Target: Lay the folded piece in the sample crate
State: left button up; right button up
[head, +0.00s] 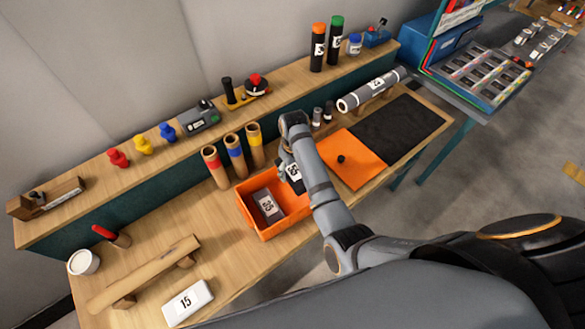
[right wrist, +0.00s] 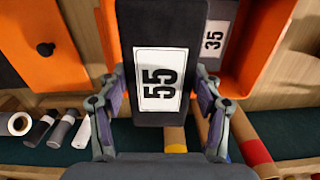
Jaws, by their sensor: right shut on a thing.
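My right gripper (head: 288,160) is shut on a dark grey folded piece (head: 294,172) with a white label. In the right wrist view the label on the folded piece (right wrist: 159,40) reads 55, and the fingers of the gripper (right wrist: 158,112) hold its two sides. The orange sample crate (head: 263,236) stands on the bench just left of and below the held piece in the head view. A grey piece labelled 35 (head: 267,204) lies inside it. The crate wall also shows at the right of the right wrist view (right wrist: 262,45). My left gripper is not in view.
Three cardboard tubes (head: 235,158) with coloured bands stand behind the crate. An orange panel (head: 345,165) with a black knob lies to its right, beside a dark mat (head: 405,130).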

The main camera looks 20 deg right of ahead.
jog(key=b, duration=0.2)
send_over(293, 196)
notch_tip(293, 196, down, 4)
jog(key=shift+f, duration=0.1)
notch_tip(293, 196, down, 10)
jog(key=b, duration=0.4)
jog(key=shift+d+r+b, duration=0.1)
jog(key=shift+r+b, duration=0.15)
jog(key=shift+b, duration=0.1)
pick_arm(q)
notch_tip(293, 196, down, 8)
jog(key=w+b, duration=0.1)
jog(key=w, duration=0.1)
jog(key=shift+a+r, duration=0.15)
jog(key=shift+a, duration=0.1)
pick_arm(e)
jog(key=shift+f, duration=0.95)
jog(key=o, duration=1.3)
jog(key=shift+o, duration=0.2)
